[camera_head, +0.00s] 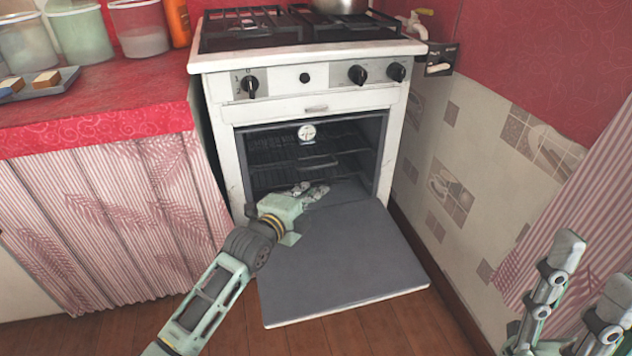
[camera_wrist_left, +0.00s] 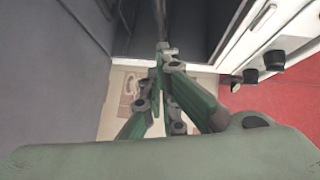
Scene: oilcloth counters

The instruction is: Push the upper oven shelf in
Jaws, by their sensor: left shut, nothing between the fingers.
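The white oven (camera_head: 310,105) has its door (camera_head: 345,255) folded down. The shelf's exact depth in the cavity is hard to tell. My left gripper (camera_head: 322,188) is shut and empty, low in the oven mouth just above the door's inner edge. The left wrist view shows its closed fingers (camera_wrist_left: 163,48) pointing toward the dark opening; contact with a shelf cannot be made out. My right gripper (camera_head: 592,268) is open and empty at the lower right, away from the oven.
A red-covered counter (camera_head: 100,105) with a striped curtain stands left of the oven. It holds jars (camera_head: 80,32) and a tray (camera_head: 45,88). A pot (camera_head: 340,5) sits on the stove top. A tiled wall (camera_head: 460,170) closes the right side.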

